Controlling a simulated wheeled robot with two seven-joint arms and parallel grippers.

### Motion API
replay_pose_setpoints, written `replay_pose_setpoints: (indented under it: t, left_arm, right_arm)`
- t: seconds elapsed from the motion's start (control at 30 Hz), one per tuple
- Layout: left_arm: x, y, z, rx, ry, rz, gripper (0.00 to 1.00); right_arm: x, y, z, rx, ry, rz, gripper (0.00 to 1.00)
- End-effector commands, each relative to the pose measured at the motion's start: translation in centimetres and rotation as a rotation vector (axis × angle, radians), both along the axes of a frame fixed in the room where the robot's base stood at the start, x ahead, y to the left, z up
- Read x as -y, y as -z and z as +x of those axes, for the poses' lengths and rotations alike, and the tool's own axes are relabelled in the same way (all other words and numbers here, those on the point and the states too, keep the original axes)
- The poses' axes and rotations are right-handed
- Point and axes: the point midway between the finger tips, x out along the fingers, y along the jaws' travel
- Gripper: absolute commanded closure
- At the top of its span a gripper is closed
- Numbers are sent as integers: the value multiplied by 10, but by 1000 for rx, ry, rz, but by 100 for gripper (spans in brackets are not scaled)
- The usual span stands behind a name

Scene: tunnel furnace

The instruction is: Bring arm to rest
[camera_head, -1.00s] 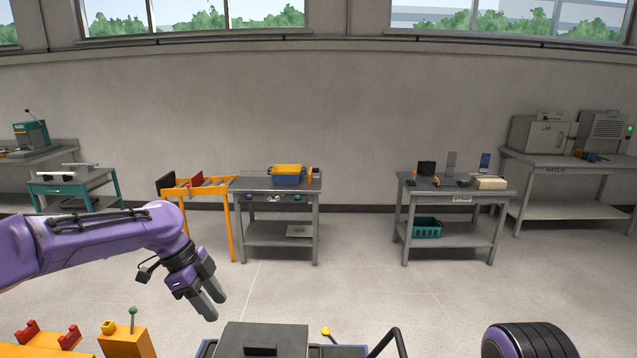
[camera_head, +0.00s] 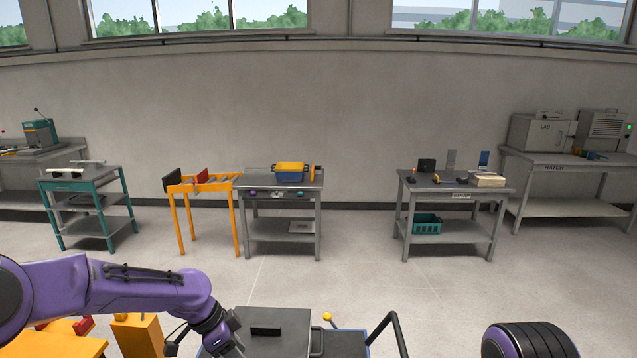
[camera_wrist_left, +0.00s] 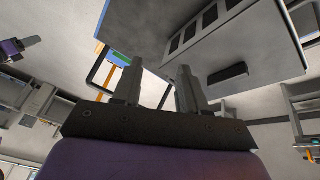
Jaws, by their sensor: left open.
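My purple left arm comes in from the left in the head view, low in the picture. Its wrist bends down beside a grey box-like block (camera_head: 268,332), and the fingertips are cut off by the lower edge. In the left wrist view my left gripper (camera_wrist_left: 158,88) has its two grey fingers apart, with nothing between them. A grey box with a dark handle (camera_wrist_left: 228,74) shows beyond the fingers.
An orange stand (camera_head: 137,335) is partly behind my left arm. A black curved handle (camera_head: 388,325) and a yellow-knobbed lever (camera_head: 327,316) stand right of the grey block. Open floor (camera_head: 345,270) lies between.

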Motion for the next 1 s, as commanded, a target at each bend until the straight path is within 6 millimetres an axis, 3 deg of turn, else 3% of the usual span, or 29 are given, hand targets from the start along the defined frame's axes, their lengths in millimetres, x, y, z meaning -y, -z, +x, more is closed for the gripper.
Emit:
replay_pose_setpoints:
  t: [0.17,0.23,0.3,0.4,0.57,0.8,0.87,0.9,1.0]
  left_arm:
    - [5,83,-41,-88,-307,33,58]
    - [3,122,-68,-123,-471,57,58]
    - [-5,162,-106,-151,-670,92,58]
    - [-25,206,-167,-155,-963,148,58]
    - [-63,231,-252,-102,-1321,213,58]
    - [-113,215,-341,40,-1676,256,58]
    - [-124,212,-356,78,-1741,255,58]
    - [-123,239,-351,78,-1738,246,58]
    - [-122,269,-350,78,-1735,245,58]
  right_arm:
    - [0,0,0,-1,0,1,62]
    - [0,0,0,-1,0,1,62]
    - [0,0,0,-1,0,1,62]
    - [0,0,0,-1,0,1,62]
    - [0,0,0,-1,0,1,62]
    - [0,0,0,-1,0,1,62]
    - [0,6,0,0,0,0,62]
    - [0,30,0,1,0,0,62]
    - [0,61,-1,-2,0,0,62]
